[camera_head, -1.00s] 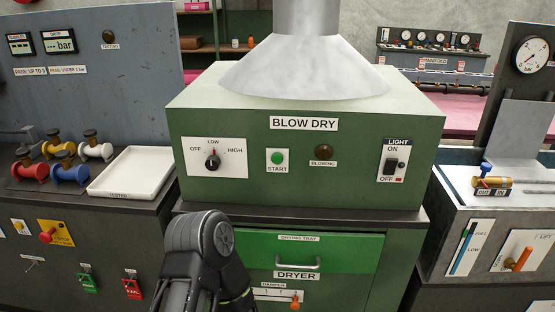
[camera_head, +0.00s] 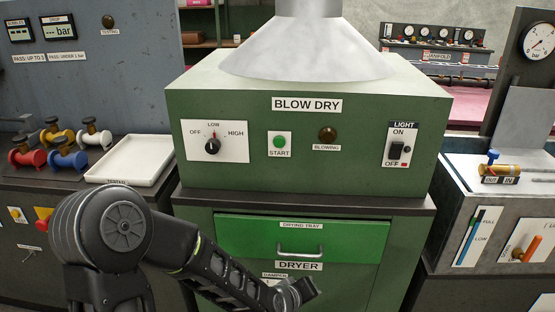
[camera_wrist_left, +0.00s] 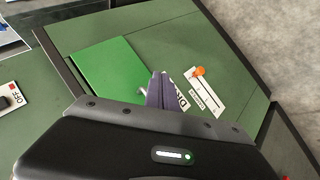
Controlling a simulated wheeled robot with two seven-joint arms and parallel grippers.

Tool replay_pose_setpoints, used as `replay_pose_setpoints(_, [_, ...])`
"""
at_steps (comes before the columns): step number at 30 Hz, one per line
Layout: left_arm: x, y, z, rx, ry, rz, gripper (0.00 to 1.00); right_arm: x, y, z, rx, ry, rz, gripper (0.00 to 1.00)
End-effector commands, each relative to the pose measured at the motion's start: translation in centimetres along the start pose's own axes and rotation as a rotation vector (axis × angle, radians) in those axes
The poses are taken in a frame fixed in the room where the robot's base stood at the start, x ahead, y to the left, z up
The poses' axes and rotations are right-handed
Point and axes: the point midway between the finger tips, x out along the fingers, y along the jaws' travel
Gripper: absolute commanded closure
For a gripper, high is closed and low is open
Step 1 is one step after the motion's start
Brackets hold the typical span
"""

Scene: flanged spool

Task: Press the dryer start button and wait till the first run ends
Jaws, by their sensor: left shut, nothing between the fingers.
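The green START button (camera_head: 280,141) sits on the front of the green BLOW DRY unit (camera_head: 375,180). The round BLOWING lamp (camera_head: 327,133) to its right looks dark. The black knob (camera_head: 212,146) to the left points to about LOW. My left arm reaches across the lower front, and its end is below and apart from the START button. My left gripper's fingers (camera_wrist_left: 156,90) are together and empty in the left wrist view, in front of the dryer front near the drawer handle. My right gripper is in neither view.
The green drying tray drawer (camera_head: 345,236) with its metal handle is below the button panel. The LIGHT switch (camera_head: 396,151) is at the panel's right. A white tray (camera_head: 130,165) and several coloured spools (camera_head: 68,158) stand at left. A grey hood (camera_head: 307,50) hangs above.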

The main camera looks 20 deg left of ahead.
Motion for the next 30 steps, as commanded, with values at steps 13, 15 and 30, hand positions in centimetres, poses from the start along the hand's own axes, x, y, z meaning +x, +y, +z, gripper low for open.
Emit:
replay_pose_setpoints(13, [-14.1, 12.4, -19.4, -1.291, 0.400, 0.671, 1.00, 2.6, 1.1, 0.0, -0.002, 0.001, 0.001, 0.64])
replay_pose_setpoints(15, [-15.8, 13.1, -20.6, -1.478, 0.379, 0.779, 1.00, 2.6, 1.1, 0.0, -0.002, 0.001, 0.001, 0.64])
replay_pose_setpoints(30, [-18.0, 12.7, -22.7, -2.147, 0.173, 1.100, 1.00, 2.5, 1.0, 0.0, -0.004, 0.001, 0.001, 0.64])
